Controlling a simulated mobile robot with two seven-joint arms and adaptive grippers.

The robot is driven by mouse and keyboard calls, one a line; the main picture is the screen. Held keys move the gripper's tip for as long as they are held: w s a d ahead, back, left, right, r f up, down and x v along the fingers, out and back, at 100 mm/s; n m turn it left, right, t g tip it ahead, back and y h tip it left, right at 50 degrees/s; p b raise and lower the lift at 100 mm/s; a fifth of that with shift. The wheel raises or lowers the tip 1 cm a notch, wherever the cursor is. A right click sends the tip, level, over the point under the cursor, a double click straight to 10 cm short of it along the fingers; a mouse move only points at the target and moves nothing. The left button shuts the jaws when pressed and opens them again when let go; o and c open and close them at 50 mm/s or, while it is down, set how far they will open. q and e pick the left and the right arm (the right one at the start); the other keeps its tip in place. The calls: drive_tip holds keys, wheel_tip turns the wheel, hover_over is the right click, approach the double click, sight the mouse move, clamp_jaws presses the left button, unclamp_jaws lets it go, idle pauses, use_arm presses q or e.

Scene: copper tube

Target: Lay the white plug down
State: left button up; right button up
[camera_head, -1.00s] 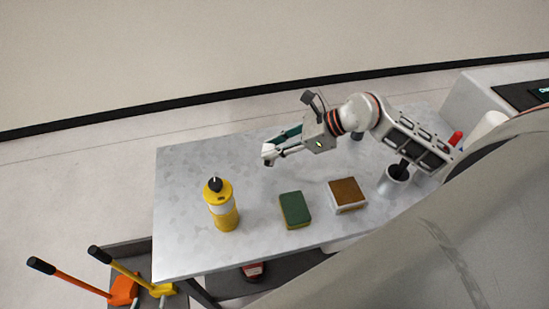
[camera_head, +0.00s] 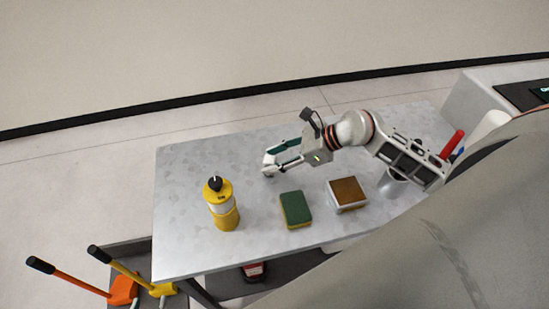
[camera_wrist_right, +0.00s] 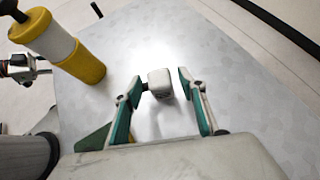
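The white plug (camera_head: 270,161) is a small pale block at the fingertips of my right gripper (camera_head: 273,162), over the middle of the table. In the right wrist view the plug (camera_wrist_right: 160,83) sits between the teal fingers of the gripper (camera_wrist_right: 165,85). The left finger touches it; contact on the right side is hard to see. It moves with the gripper, so I take it as held. It is low over the tabletop; whether it touches is unclear.
On the metal table (camera_head: 190,165) stand a yellow bottle (camera_head: 222,207), a green sponge (camera_head: 295,209), a brown-topped block (camera_head: 347,193) and a grey cup (camera_head: 391,184). Tools with orange and yellow heads (camera_head: 122,290) are at lower left. The table's left back is clear.

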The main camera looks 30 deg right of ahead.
drive_tip(key=shift+r, duration=0.15)
drive_tip(key=shift+d+r, duration=0.15)
drive_tip(key=shift+r, duration=0.05)
drive_tip(key=p+v, duration=0.5)
drive_tip(key=v, duration=0.6)
drive_tip(key=shift+s+d+r, duration=0.15)
drive_tip(key=shift+s, duration=0.1)
drive_tip(key=shift+s, duration=0.1)
